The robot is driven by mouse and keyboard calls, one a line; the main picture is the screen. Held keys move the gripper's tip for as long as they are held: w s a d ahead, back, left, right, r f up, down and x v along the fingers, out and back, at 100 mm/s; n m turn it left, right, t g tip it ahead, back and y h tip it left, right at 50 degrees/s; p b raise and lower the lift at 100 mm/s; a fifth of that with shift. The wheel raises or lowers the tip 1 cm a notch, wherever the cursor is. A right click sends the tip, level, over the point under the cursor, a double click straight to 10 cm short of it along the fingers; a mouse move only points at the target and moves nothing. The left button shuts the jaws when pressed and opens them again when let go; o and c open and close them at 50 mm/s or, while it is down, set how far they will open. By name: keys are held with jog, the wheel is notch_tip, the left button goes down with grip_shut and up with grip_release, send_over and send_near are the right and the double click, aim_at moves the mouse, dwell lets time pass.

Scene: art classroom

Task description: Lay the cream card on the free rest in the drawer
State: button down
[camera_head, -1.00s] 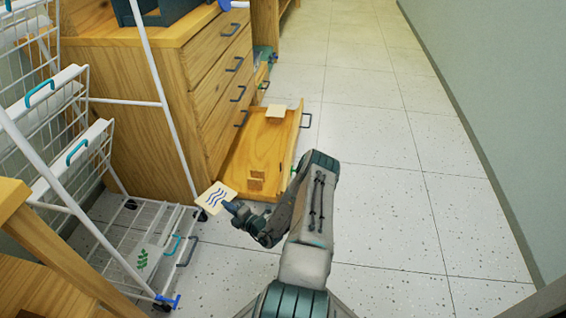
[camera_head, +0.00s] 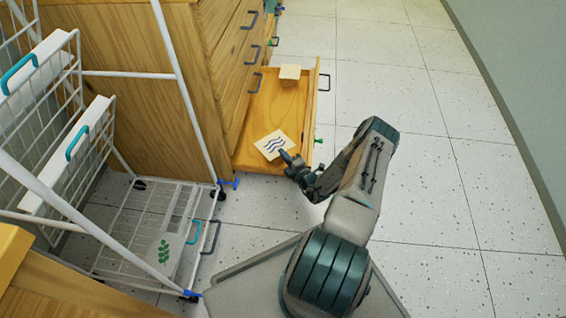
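The cream card (camera_head: 271,143) with dark blue wavy lines is held at one edge by my gripper (camera_head: 286,156), which is shut on it. The card shows over the near end of the open bottom drawer (camera_head: 273,105), and its height above the drawer floor is hard to judge. The drawer is wooden and pulled out from the wooden cabinet (camera_head: 130,80). At its far end is a pale rest or block (camera_head: 290,72) whose top looks bare. The near part of the drawer, where small wooden blocks stood earlier, is hidden by the card.
A white wire rack (camera_head: 165,60) with teal handles stands at the left, close to the drawer's near corner. A card with a green leaf print (camera_head: 165,249) lies in its lowest basket. A wooden edge (camera_head: 15,255) fills the lower left. The tiled floor (camera_head: 430,200) to the right is clear.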

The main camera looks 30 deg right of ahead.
notch_tip(320, 180, down, 4)
jog(key=shift+f+b, duration=0.25)
jog(key=shift+b, duration=0.8)
jog(key=shift+r, duration=0.1)
jog(key=c, duration=2.1)
grip_release()
jog(key=shift+f, duration=0.2)
jog(key=o, duration=0.4)
jog(key=shift+r, duration=0.15)
